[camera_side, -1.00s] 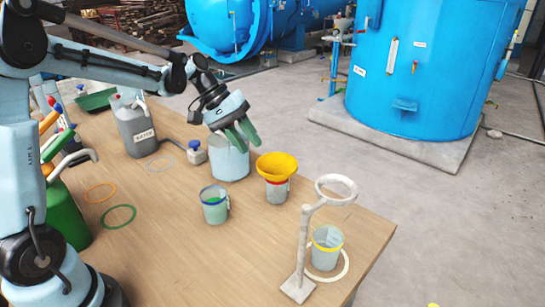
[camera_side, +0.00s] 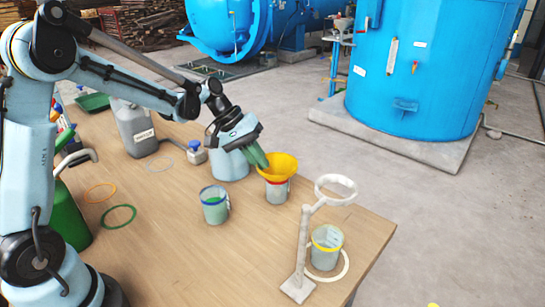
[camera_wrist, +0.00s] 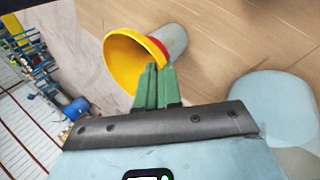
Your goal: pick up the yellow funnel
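The yellow funnel (camera_side: 278,165) sits upright, wide mouth up, in a red-rimmed beaker (camera_side: 276,190) on the table. My gripper (camera_side: 263,163) reaches down from the left to the near-left part of the funnel's rim. In the wrist view, the funnel (camera_wrist: 130,66) shows its open mouth, and the red-rimmed beaker (camera_wrist: 173,41) is behind it. There the green fingers of my gripper (camera_wrist: 159,72) are close together, with the funnel's rim pinched between their tips. The exact contact is partly hidden by the fingers.
A large pale-blue container (camera_side: 229,164) stands just behind my gripper. A blue-rimmed beaker (camera_side: 214,207) stands left of the funnel. At the right are a ring stand (camera_side: 304,250) and a yellow-rimmed beaker (camera_side: 327,250). A grey jug (camera_side: 136,132) stands farther back. The front middle of the table is clear.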

